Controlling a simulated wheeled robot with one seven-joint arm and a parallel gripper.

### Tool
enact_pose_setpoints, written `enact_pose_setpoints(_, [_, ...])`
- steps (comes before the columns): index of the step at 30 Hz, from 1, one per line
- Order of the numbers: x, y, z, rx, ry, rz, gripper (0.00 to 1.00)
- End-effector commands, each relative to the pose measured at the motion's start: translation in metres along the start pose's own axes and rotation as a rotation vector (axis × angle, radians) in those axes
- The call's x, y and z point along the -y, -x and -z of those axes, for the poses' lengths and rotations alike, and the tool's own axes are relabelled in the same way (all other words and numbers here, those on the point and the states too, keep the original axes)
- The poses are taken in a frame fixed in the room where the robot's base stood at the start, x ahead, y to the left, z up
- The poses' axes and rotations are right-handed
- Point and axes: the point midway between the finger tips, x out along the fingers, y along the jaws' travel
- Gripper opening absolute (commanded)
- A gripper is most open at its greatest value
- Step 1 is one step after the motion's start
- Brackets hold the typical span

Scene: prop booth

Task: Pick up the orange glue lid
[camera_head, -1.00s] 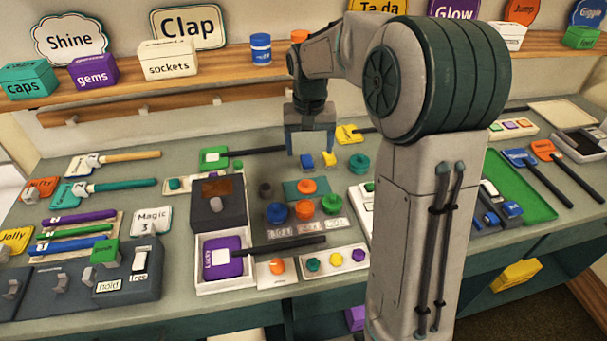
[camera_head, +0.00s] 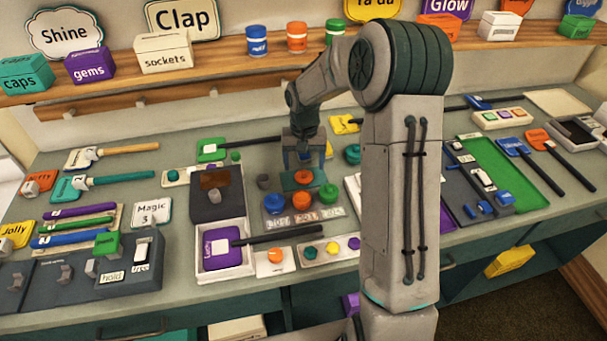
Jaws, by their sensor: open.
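My gripper (camera_head: 303,164) is open and points down over a small teal mat (camera_head: 290,185). A round orange piece (camera_head: 303,177) lies on that mat, just under and in front of the fingers. I cannot tell whether the fingers are around it or above it. A second round orange piece (camera_head: 301,201) sits in front, in a row between a blue one (camera_head: 274,204) and a green one (camera_head: 329,195). Labels stand in front of this row. The frames do not show clearly which orange piece is the glue lid.
A dark box (camera_head: 216,195) and a tray with a purple paddle (camera_head: 221,250) stand to the left. A dark handle (camera_head: 281,233) lies in front of the row. A teal round piece (camera_head: 351,154) is right of the gripper. Blue and orange jars (camera_head: 297,37) stand on the shelf.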

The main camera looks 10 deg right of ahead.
Motion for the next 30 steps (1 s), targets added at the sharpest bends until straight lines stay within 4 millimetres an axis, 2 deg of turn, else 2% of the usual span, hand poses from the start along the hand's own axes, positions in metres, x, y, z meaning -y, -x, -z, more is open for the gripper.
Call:
enact_pose_setpoints(7, [0.001,-0.032,0.000,0.003,-0.001,0.001,0.75])
enact_pose_setpoints(16, [0.001,-0.037,0.001,-0.001,0.000,0.001,0.75])
enact_pose_setpoints(21, [0.001,-0.037,0.001,-0.001,0.000,0.002,0.28])
enact_pose_setpoints(30, [0.001,-0.036,0.001,-0.001,0.000,0.002,0.28])
